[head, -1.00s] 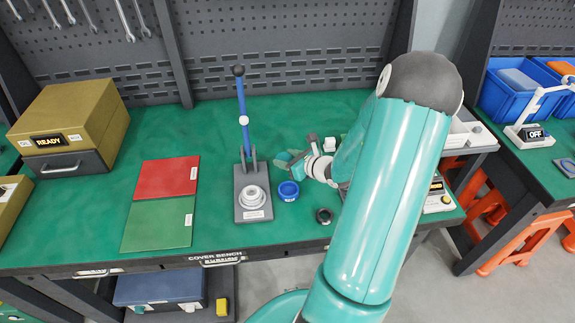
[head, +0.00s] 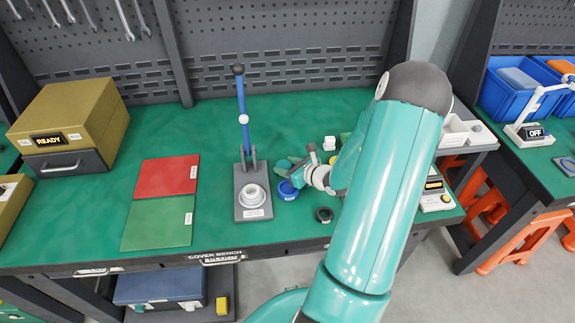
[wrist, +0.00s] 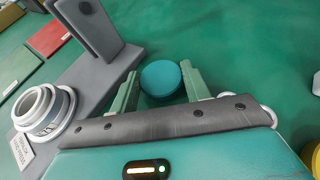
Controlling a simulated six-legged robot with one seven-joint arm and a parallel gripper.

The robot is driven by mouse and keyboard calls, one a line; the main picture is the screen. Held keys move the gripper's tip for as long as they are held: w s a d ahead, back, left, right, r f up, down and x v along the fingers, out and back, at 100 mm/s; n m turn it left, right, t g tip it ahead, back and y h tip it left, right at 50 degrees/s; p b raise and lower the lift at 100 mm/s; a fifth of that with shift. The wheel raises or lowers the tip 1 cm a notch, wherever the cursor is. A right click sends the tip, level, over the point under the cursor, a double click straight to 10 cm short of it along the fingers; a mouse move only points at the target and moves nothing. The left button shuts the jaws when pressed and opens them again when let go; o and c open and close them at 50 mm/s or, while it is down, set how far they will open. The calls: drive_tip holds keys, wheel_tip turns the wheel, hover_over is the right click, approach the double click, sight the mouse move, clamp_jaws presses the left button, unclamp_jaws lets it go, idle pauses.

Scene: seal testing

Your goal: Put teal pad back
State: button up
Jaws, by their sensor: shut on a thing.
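The teal pad (wrist: 162,78) is a round disc between the two green fingers of my gripper (wrist: 161,86) in the wrist view. My gripper is shut on it. In the head view my gripper (head: 287,168) is over the green bench, right of the lever press and just behind the blue ring (head: 288,190), partly overlapping it in the picture. The pad cannot be told apart from the fingers there. Its height above the bench is unclear.
The grey lever press (head: 253,200) with a blue lever holds a white ringed part, close left of my gripper. A black ring (head: 324,215) lies near the front edge. Red (head: 167,177) and green (head: 158,223) panels lie left. A small white block (head: 329,143) stands behind.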

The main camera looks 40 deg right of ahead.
drive_tip(key=o, duration=1.1)
drive_tip(key=shift+f, duration=0.15)
drive_tip(key=shift+c, duration=0.2)
drive_tip(key=shift+r, duration=0.35)
drive_tip(key=v, duration=1.2)
drive_tip(key=shift+r, duration=0.4)
drive_tip(key=w+a+r+n+g+y, duration=0.1)
drive_tip(key=a+r+n+g+y, duration=0.3)
drive_tip(key=a+n, duration=0.65)
drive_tip(key=w+a+r+n+g+y, duration=0.15)
drive_tip(key=a+r+n+g, duration=0.25)
drive_tip(key=a+r+n, duration=0.65)
drive_tip(key=s+a+r+n+h, duration=0.6)
drive_tip(key=s+a+r+n, duration=0.2)
drive_tip(key=a+n, duration=0.3)
drive_tip(key=n, duration=0.3)
